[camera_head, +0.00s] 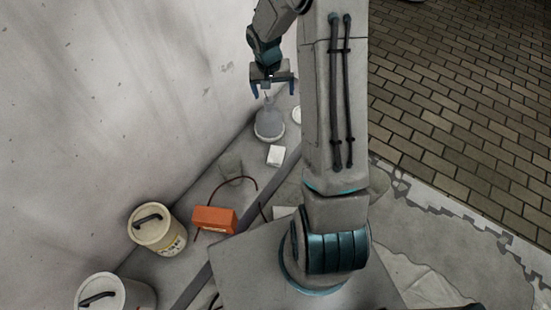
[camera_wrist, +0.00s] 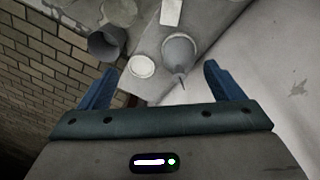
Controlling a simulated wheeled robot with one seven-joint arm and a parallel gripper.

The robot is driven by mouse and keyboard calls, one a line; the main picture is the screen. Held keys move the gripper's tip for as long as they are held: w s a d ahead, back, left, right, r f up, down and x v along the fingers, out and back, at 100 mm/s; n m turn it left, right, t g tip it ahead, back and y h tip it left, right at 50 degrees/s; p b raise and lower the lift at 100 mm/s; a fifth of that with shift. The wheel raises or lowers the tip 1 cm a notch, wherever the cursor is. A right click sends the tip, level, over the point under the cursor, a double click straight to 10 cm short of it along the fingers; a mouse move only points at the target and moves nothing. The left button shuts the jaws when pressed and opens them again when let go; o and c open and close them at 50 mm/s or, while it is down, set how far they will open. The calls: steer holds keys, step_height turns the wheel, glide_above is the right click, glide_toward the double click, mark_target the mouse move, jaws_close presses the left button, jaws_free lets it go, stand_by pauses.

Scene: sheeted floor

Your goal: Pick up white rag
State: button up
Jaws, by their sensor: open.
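A round white lid (camera_wrist: 141,66) lies beside the vessel, near a dark grey cup (camera_wrist: 104,44). An orange box (camera_head: 214,219), a beige bucket (camera_head: 157,229) and a white bucket (camera_head: 114,292) stand along the wall (camera_head: 110,100). Brick paving (camera_head: 460,90) lies to the right.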

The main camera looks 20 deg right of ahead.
steer(key=w+d+f+m+b, duration=0.25)
steer(key=f+b, duration=0.25)
steer(key=f, duration=1.4)
steer(key=y+b, duration=0.1)
steer(key=b, duration=0.3)
glide_above(276, 154)
steer(key=shift+g, duration=0.3)
steer(key=f, duration=1.9)
steer(key=shift+s+d+f, duration=0.15)
steer(key=shift+d+f, duration=0.1)
steer(key=shift+f, duration=0.15)
steer(key=shift+a+f+b, duration=0.15)
steer(key=shift+f+b, duration=0.45)
steer(key=shift+f, duration=0.8)
steer(key=shift+a+f+b, duration=0.1)
steer(key=shift+f+b, duration=0.5)
steer(key=shift+f, duration=0.75)
steer(key=c, duration=1.2)
steer(key=shift+o, duration=0.2)
